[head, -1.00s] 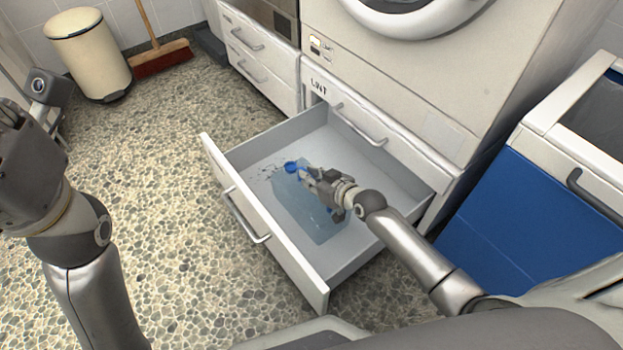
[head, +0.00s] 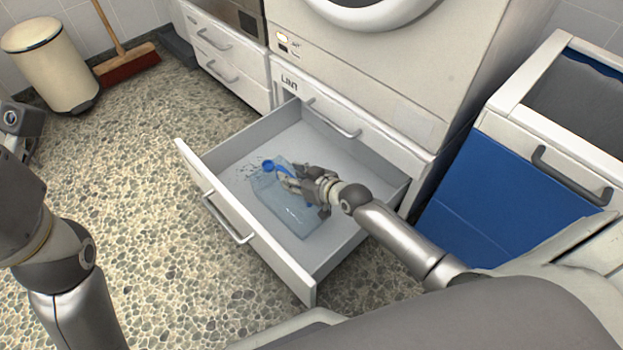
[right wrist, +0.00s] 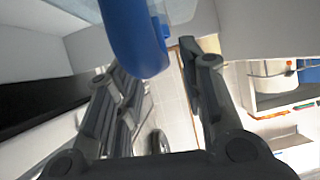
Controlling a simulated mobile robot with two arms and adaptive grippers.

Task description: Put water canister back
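The water canister (head: 287,212) is a translucent bluish box with a blue cap (head: 268,165) and a blue handle. It sits in the open drawer (head: 237,257), toward the front. My right gripper (head: 292,183) is over the canister's top at the handle, partly hiding it. In the right wrist view the blue handle (right wrist: 136,35) shows between and beyond my spread fingers, with space on either side. I cannot tell whether a finger touches it. My left arm is at the left edge of the head view, and its fingers are not visible.
The drawer is pulled out beneath a white machine (head: 375,75). A blue-fronted bin (head: 490,185) stands at the right. A cream pedal bin (head: 50,70) and a broom (head: 127,65) are at the back left. The stone floor at left is clear.

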